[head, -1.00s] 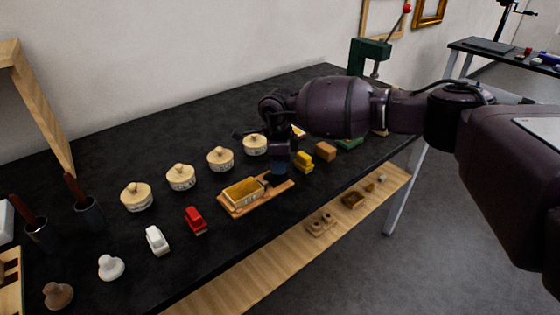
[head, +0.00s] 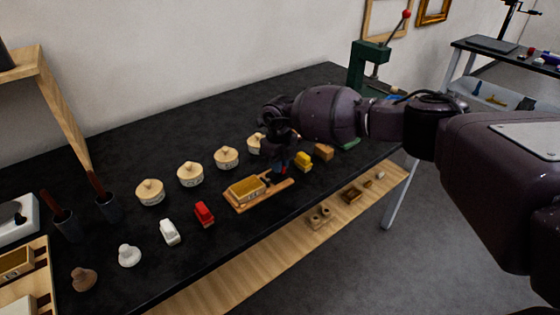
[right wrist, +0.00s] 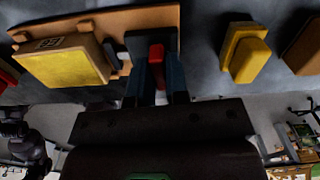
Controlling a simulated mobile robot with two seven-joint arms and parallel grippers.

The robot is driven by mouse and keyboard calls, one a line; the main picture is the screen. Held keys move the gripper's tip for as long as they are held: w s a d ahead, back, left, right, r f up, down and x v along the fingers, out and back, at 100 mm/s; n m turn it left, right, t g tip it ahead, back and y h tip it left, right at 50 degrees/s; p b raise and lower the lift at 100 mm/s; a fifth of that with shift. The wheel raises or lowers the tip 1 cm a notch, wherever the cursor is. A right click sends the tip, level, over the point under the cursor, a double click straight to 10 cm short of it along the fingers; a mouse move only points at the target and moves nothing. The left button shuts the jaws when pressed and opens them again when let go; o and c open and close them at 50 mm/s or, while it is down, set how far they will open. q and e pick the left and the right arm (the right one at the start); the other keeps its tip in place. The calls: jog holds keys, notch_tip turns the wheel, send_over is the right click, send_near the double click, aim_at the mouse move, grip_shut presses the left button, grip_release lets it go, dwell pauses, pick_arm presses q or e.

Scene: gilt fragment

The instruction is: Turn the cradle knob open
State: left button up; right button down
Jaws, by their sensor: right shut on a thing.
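The cradle is a wooden board (head: 268,197) on the black table, holding a gilt-topped block (head: 245,188); the board also shows at the top left of the right wrist view (right wrist: 160,17). The knob sits at the board's right end. A red part of it (right wrist: 156,53) shows between my fingers in the right wrist view. In the head view the hand largely hides it. My right gripper (head: 279,167) points down over that end, its blue fingers (right wrist: 160,80) shut on the knob.
A yellow block (head: 303,161) and an orange-brown block (head: 324,152) stand close right of the cradle. A red block (head: 204,214) is on its left. Several lidded pots (head: 190,174) stand behind. The table's front edge runs close before the cradle.

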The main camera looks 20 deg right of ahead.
jog(key=shift+r+m, duration=0.1)
jog(key=shift+m, duration=0.3)
dwell(0.3)
jog(key=c, duration=1.1)
grip_release()
notch_tip(320, 180, up, 10)
jog(key=shift+f+p, duration=0.25)
jog(key=shift+p, duration=0.35)
jog(key=shift+r, duration=0.6)
